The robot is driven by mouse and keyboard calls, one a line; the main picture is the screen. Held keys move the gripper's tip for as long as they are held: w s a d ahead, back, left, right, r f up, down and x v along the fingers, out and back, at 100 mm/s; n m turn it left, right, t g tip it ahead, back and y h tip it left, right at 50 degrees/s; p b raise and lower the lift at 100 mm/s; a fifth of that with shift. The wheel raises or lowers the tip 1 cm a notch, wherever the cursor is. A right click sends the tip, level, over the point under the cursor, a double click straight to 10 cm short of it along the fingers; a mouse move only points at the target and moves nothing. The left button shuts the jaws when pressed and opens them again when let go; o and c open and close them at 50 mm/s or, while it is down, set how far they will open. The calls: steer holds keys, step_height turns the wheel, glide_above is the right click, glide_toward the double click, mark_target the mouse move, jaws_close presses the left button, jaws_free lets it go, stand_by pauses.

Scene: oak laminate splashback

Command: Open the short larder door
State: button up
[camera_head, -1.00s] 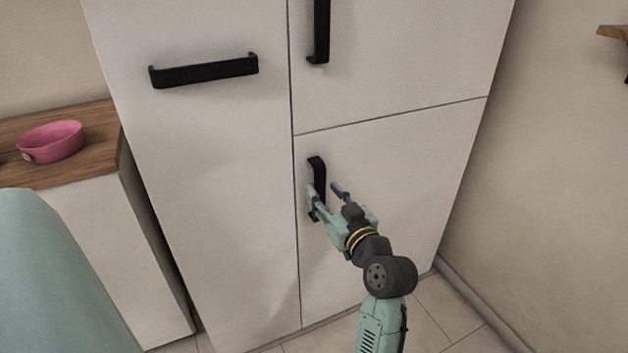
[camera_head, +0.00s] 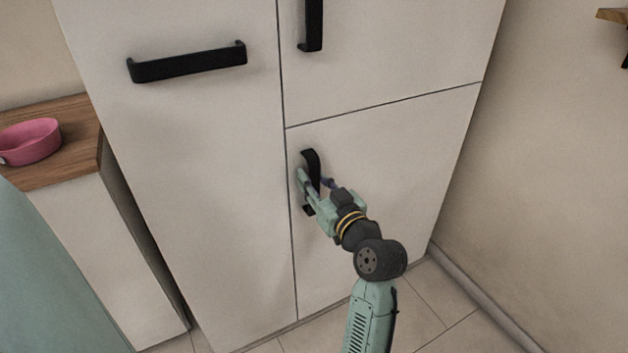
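The short larder door (camera_head: 400,180) is the pale lower-right door of the tall cabinet, and it is closed flush with its neighbours. Its black vertical handle (camera_head: 311,160) is near the door's left edge. My gripper (camera_head: 314,181) is at the handle, with one finger on its left and the other on its right. The fingers are spread, and a gap shows between them. They partly hide the middle of the handle. I cannot tell whether either finger touches it.
A taller door with a black vertical handle (camera_head: 312,25) is above. A wide door with a black horizontal handle (camera_head: 188,64) is to the left. A pink bowl (camera_head: 30,141) stands on a wooden counter (camera_head: 75,160). A wall (camera_head: 540,170) bounds the right side.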

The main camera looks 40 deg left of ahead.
jaws_close()
stand_by(0.3)
steer(key=shift+d, duration=0.1)
